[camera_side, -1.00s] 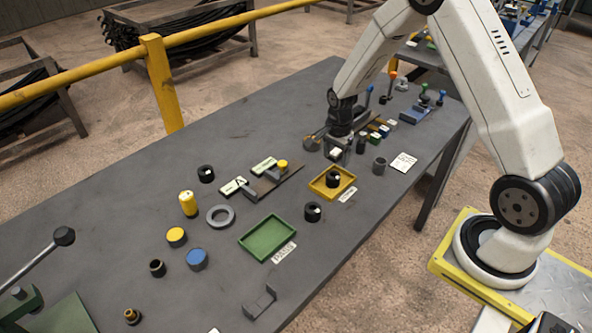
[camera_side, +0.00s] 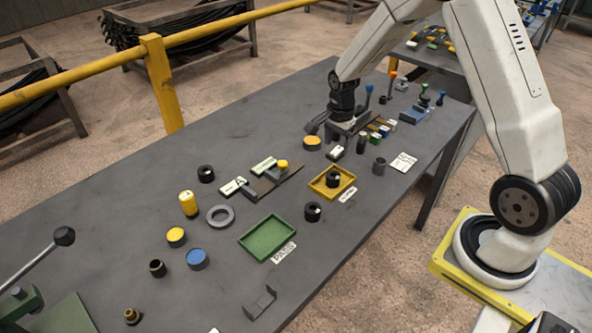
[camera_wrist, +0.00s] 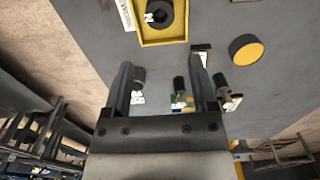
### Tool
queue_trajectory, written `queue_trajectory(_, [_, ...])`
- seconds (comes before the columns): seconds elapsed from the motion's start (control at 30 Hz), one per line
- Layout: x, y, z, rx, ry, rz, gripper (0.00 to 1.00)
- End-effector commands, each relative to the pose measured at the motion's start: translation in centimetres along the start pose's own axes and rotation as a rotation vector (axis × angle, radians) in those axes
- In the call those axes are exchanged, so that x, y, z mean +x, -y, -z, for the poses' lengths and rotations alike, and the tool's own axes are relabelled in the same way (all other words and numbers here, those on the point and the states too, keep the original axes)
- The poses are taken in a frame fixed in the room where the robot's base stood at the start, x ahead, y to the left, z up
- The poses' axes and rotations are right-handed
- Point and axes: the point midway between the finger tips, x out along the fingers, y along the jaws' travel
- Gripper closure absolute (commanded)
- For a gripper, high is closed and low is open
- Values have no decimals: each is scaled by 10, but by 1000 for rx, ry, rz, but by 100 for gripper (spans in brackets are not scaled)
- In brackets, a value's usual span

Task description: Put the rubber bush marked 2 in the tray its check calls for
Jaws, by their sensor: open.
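Black rubber bushes with pale marks stand on the table: one at the left (camera_side: 206,173), one near the green tray (camera_side: 313,211), and one inside the yellow tray (camera_side: 347,190). The marks are too small to read, so I cannot tell which is 2. The tray's bush also shows in the wrist view (camera_wrist: 151,14). The green tray (camera_side: 245,240) is empty, with a label reading PASS beside it. The yellow tray's label is unreadable. My gripper (camera_wrist: 161,65) is open and empty, above the table beyond the yellow tray.
Small dark posts with white tags (camera_wrist: 180,90) show near my fingers. A yellow disc (camera_wrist: 247,51) lies nearby. A grey ring (camera_side: 220,216), yellow cylinder (camera_side: 188,204) and blue-topped puck (camera_side: 197,259) stand left.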

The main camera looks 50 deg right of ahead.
Motion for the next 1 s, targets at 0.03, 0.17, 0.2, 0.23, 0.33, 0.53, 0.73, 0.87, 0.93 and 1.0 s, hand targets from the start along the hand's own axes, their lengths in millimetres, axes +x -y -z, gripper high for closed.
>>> queue_trajectory(0.03, [0, 0, 0, 0, 0, 0, 25])
queue_trajectory(0.17, [-2, -1, -2, -21, -1, 3, 25])
queue_trajectory(0.2, [-4, -2, -4, -37, -2, 6, 25])
queue_trajectory(0.23, [-5, -3, -6, -53, -3, 8, 25])
queue_trajectory(0.33, [-12, -8, -15, -135, -7, 20, 25])
queue_trajectory(0.53, [-34, -27, -46, -430, -28, 61, 25])
queue_trajectory(0.73, [-57, -60, -81, -812, -66, 108, 25])
queue_trajectory(0.87, [-67, -85, -102, -1061, -98, 136, 25])
queue_trajectory(0.93, [-71, -98, -111, -1189, -117, 149, 25])
queue_trajectory(1.0, [-74, -110, -119, -1301, -135, 161, 25])
